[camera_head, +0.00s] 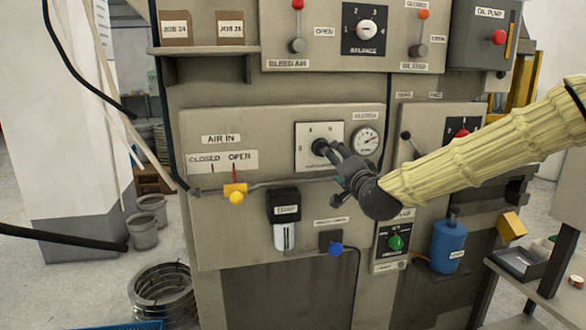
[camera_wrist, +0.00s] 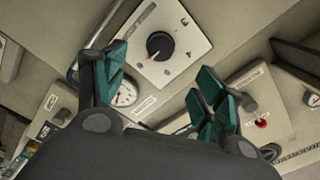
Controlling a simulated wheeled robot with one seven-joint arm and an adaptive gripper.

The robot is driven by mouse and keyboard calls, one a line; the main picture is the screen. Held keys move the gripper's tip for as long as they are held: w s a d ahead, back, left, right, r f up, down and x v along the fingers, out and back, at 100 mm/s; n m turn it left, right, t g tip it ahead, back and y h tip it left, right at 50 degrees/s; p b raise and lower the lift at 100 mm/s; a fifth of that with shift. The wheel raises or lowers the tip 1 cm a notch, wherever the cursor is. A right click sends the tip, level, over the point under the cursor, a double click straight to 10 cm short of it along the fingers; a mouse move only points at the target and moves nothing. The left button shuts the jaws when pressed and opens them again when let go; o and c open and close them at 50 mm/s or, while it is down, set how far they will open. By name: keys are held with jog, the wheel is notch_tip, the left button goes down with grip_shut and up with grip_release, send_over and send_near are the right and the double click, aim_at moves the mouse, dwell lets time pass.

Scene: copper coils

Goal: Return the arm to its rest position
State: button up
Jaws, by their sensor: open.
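My yellow-sleeved arm (camera_head: 490,140) reaches in from the right, in front of the grey machine panel. My gripper (camera_head: 335,158) is near a white dial plate (camera_head: 303,155) in the head view, and its fingers overlap the plate's right side. In the wrist view my gripper (camera_wrist: 162,66) has its green-padded fingers spread wide with nothing between them. The black knob (camera_wrist: 160,45) on its white plate lies beyond the fingertips and appears apart from them. In the head view the knob is mostly hidden by my gripper.
A round gauge (camera_head: 366,141) sits just above my gripper. A lever (camera_head: 407,137) and a green button (camera_head: 396,243) are close to my arm. A blue canister (camera_head: 448,246) and a side table (camera_head: 540,275) stand below my arm.

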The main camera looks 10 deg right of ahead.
jog(key=s+a+f+n+g, duration=0.25)
jog(key=s+f, duration=0.25)
jog(key=f, duration=0.9)
jog(key=s+a+f+n+g, duration=0.2)
jog(key=s+f+g, duration=0.15)
jog(key=f, duration=1.15)
jog(key=s+a+f+n+g, duration=0.25)
jog(key=s+f, duration=0.35)
jog(key=f, duration=0.8)
jog(key=s+f+n+g, duration=0.2)
jog(key=s+f+g, duration=0.3)
jog(key=s+f, duration=1.15)
jog(key=s+d+f+n+g, duration=0.1)
jog(key=s+f+g, duration=0.1)
jog(key=s, duration=0.8)
jog(key=s+d+f+n+g, duration=0.1)
jog(key=s+f, duration=0.4)
jog(key=s, duration=0.5)
jog(key=shift+d+g+h, duration=0.15)
jog(key=shift+g+h, duration=0.15)
jog(key=shift+g, duration=0.45)
